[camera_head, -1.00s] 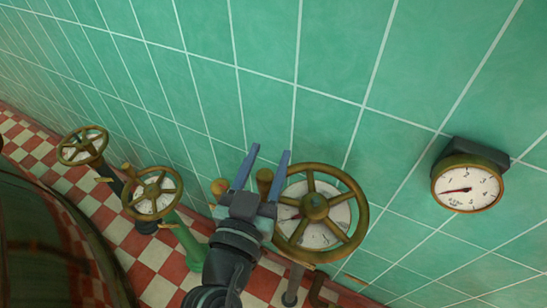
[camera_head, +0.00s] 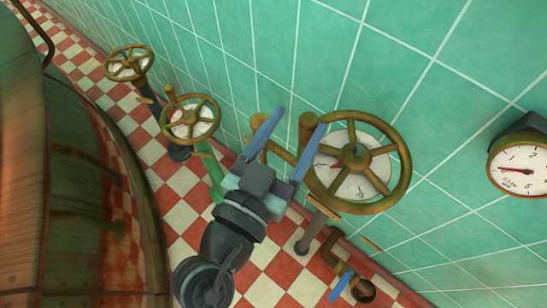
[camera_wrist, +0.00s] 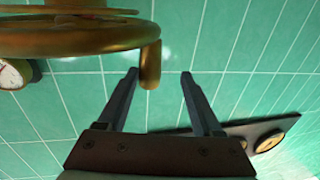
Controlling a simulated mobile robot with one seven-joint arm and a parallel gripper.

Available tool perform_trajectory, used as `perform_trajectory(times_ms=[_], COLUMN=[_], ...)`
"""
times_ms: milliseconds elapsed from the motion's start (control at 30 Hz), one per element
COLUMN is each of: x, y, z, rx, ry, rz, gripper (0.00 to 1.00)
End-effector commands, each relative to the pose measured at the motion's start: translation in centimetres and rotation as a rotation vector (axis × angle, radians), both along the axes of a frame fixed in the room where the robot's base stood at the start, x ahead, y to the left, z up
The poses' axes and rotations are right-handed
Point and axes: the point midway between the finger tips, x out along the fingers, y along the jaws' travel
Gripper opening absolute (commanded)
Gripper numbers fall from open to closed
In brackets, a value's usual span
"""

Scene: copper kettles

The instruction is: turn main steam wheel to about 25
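The largest brass wheel (camera_head: 402,165), taken as the main steam wheel, stands right of centre in the head view. A white dial (camera_head: 352,186) with a red needle pointing left shows behind its spokes; its figures are too small to read. A peg handle (camera_head: 308,126) sticks out from the wheel's upper left rim. My gripper (camera_head: 299,119) is open, its two blue fingers beside the handle. In the wrist view the handle (camera_wrist: 150,65) shows in the gap between the fingertips of my gripper (camera_wrist: 160,73), nearer the left finger. Contact cannot be told.
Two smaller brass wheels (camera_head: 190,124) (camera_head: 129,63) stand to the left. A round gauge (camera_head: 520,170) is on the green tiled wall at right. A big copper kettle (camera_head: 75,190) fills the left side. A blue-handled valve (camera_head: 341,286) sits low, below the wheel.

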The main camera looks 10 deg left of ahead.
Motion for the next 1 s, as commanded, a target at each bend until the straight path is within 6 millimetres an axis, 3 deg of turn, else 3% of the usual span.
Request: perform_trajectory(times_ms=[100,300,733,867,1000], x=[-2.6,-5.3,-6.3,-6.3,-6.0], y=[0.9,1.5,1.7,1.9,2.9], z=[-0.5,-0.2,0.0,0.0,-0.3], rx=[0.003,0.003,0.003,-0.023,-0.203], ry=[0.003,0.002,-0.001,0.010,0.079], rz=[0.009,0.007,0.004,0.003,0.000], gripper=[0.63,0.63,0.63,0.41,0.16])
